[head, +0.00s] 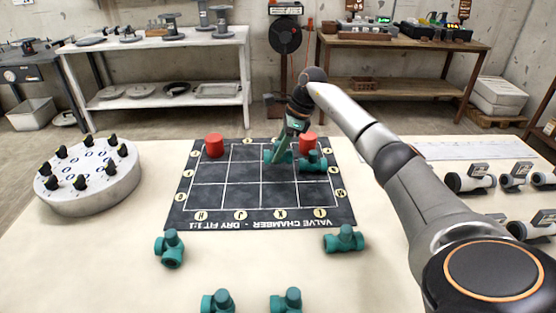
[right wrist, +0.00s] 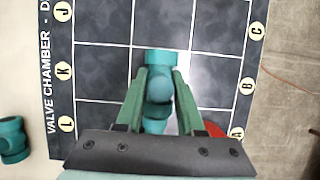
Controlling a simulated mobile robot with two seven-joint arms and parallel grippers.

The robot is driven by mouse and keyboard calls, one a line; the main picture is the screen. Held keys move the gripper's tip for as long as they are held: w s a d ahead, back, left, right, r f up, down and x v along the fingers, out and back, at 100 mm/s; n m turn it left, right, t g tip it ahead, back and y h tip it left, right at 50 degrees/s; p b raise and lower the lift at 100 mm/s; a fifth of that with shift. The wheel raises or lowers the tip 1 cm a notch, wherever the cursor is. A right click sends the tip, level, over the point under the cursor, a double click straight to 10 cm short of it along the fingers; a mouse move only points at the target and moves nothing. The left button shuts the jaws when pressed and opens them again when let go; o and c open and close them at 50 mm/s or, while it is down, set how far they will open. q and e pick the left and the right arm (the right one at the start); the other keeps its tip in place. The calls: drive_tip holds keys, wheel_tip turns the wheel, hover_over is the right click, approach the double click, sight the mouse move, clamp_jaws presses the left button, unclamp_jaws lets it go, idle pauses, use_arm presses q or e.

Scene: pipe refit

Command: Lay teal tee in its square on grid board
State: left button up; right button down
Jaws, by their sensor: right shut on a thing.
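My right gripper (head: 281,152) reaches over the far middle of the dark grid board (head: 215,218). Its green fingers are shut on a teal tee (right wrist: 159,58), which shows between them in the right wrist view. In the head view the held tee is partly hidden by the fingers, and I cannot tell whether it touches the board. Another teal tee (head: 314,161) lies on the board just to the right of the gripper. My left gripper is not in view.
Red cylinders stand on the board's far left (head: 214,145) and far right (head: 308,142). Loose teal tees lie in front of the board (head: 170,248), (head: 344,240). A round grey plate with black knobs (head: 88,190) stands left. The board's near squares are clear.

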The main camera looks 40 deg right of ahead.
drive_tip(key=shift+f, duration=1.4)
drive_tip(key=shift+f, duration=0.15)
drive_tip(key=c, duration=0.5)
unclamp_jaws()
drive_tip(key=shift+r, duration=0.3)
drive_tip(key=p+v, duration=0.1)
drive_tip(key=v, duration=1)
drive_tip(key=shift+s+r, duration=0.1)
drive_tip(key=shift+r, duration=0.25)
